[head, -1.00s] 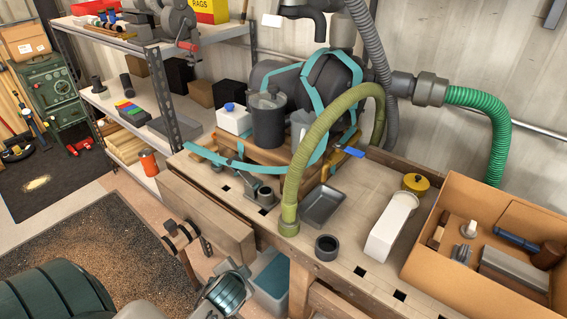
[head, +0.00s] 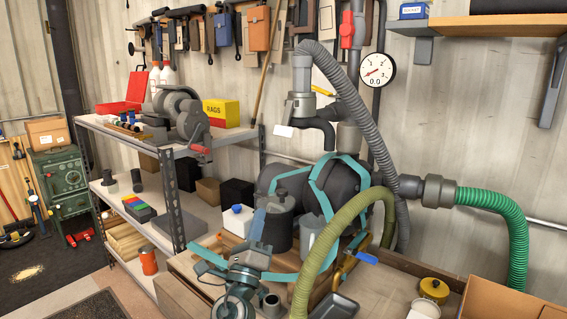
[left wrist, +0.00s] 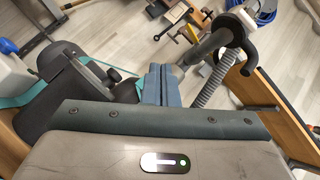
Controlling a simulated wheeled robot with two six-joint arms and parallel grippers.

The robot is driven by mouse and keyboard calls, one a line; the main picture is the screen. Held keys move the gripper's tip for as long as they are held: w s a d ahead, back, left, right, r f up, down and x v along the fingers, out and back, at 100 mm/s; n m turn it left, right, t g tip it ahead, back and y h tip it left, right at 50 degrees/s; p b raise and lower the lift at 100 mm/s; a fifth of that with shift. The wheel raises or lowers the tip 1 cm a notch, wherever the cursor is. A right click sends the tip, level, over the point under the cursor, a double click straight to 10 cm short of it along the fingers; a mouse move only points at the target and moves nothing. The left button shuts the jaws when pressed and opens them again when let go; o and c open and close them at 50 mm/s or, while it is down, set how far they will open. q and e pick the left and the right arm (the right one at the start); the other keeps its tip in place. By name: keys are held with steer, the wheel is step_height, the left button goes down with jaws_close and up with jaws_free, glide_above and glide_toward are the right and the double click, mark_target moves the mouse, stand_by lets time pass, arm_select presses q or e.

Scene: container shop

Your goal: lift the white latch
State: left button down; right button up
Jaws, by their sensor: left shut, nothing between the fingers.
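A small white latch (head: 283,131) sticks out at the lower left of a grey pipe fitting (head: 300,106) on the wall ductwork, above the bench. My left gripper (head: 257,226) is raised over the left end of the bench, below and left of the latch and clearly apart from it. Its blue-grey fingers point up and are shut with nothing between them. The same fingers (left wrist: 161,84) show closed together in the left wrist view, where I cannot tell the latch for certain. My right gripper is not in view.
A grey hose (head: 358,85) arches right of the fitting. A green-yellow hose (head: 325,250) and dark machinery with teal straps (head: 345,190) stand right of my gripper. Space just below the latch looks open.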

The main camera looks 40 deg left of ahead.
arm_select(q)
steer(key=w+d+r+m+t+h, duration=0.1)
steer(key=d+r+m+t+h, duration=0.2)
steer(key=r+m+h, duration=0.5)
steer(key=m+h, duration=0.3)
steer(key=m, duration=0.4)
steer(key=shift+w+d+m+t+h, duration=0.3)
steer(key=shift+t, duration=0.1)
steer(key=shift+r, duration=0.1)
